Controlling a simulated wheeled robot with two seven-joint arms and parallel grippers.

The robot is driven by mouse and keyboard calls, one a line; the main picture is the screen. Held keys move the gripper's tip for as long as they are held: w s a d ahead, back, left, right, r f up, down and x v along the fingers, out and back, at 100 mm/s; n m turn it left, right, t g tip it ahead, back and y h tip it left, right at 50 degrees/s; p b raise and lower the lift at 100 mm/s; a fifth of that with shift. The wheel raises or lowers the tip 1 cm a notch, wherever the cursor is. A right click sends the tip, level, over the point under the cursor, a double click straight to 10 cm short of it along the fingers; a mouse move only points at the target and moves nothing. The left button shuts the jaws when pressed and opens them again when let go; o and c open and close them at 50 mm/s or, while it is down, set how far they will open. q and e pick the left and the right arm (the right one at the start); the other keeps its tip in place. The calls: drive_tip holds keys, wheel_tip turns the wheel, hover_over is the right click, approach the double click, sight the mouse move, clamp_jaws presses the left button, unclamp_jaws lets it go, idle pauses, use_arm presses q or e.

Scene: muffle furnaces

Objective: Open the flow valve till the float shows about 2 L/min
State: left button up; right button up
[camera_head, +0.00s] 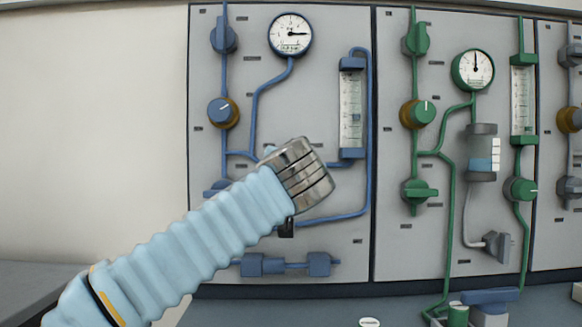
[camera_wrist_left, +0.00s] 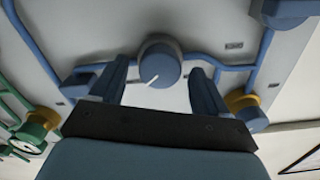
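The blue flow valve knob (camera_wrist_left: 160,62), with a white pointer line, shows in the left wrist view. My left gripper (camera_wrist_left: 158,72) is open, with one finger on each side of the knob; I cannot tell whether they touch it. In the head view my left wrist (camera_head: 300,176) covers the knob and most of the fingers. The blue-framed flowmeter (camera_head: 351,112) stands upright right of the wrist. Its scale is too small to read and I cannot make out the float. My right gripper is not in view.
A blue-trimmed gauge (camera_head: 290,34) sits above the wrist. A blue regulator knob (camera_head: 222,112) and a lower blue valve (camera_head: 215,187) are to the left. Blue pipes run close around the knob. The green panel's flowmeter (camera_head: 522,100) and valves are to the right.

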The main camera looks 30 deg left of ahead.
use_arm(q)
drive_tip(key=shift+s, duration=0.1)
drive_tip(key=v, duration=1.3)
drive_tip(key=shift+s+d+b, duration=0.2)
drive_tip(key=shift+d+b, duration=0.05)
drive_tip(key=shift+b, duration=0.1)
drive_tip(key=shift+f, duration=0.1)
idle(0.8)
